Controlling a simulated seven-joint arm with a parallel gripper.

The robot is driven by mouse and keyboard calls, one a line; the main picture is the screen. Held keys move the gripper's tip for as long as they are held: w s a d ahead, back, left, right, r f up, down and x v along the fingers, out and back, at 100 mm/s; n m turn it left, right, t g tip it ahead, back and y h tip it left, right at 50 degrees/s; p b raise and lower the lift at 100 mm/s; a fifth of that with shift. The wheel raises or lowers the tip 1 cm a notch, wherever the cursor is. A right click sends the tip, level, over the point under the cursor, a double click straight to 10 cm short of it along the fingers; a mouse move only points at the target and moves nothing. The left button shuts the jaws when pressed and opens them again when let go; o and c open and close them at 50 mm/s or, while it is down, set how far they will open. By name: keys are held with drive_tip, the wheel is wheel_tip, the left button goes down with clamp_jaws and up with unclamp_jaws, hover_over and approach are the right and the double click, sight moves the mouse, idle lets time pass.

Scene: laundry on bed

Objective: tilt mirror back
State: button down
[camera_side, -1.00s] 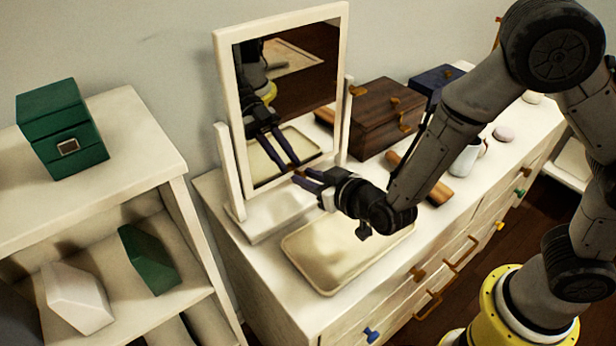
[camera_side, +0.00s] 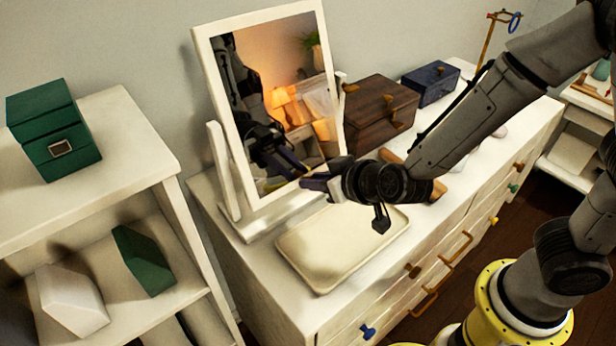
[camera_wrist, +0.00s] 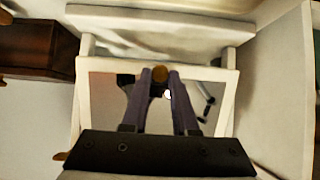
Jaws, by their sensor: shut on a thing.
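The mirror (camera_side: 270,75) has a white frame and stands on a white base (camera_side: 262,226) between two posts on the dresser. Its top leans back toward the wall and its lower edge stands out toward my arm. My gripper (camera_side: 305,181) is at the lower edge of the mirror frame. In the wrist view, my gripper (camera_wrist: 160,76) has its two purple fingers shut on a small brown knob (camera_wrist: 159,73) on that edge. The fingers hide part of the knob. The glass reflects a lit lamp, a plant and my arm.
A cream tray (camera_side: 345,245) lies on the dresser below my gripper. A dark wooden box (camera_side: 380,112) and a blue box (camera_side: 431,83) stand right of the mirror. A white shelf (camera_side: 95,130) with a green box (camera_side: 55,128) is at the left.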

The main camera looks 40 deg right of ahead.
drive_tip(key=shift+r, duration=0.35)
drive_tip(key=c, duration=0.7)
unclamp_jaws()
drive_tip(key=shift+f, duration=0.1)
drive_tip(key=shift+s, duration=0.1)
drive_tip(key=v, duration=1.3)
drive_tip(key=shift+s+r, duration=0.25)
drive_tip(key=shift+s, duration=0.1)
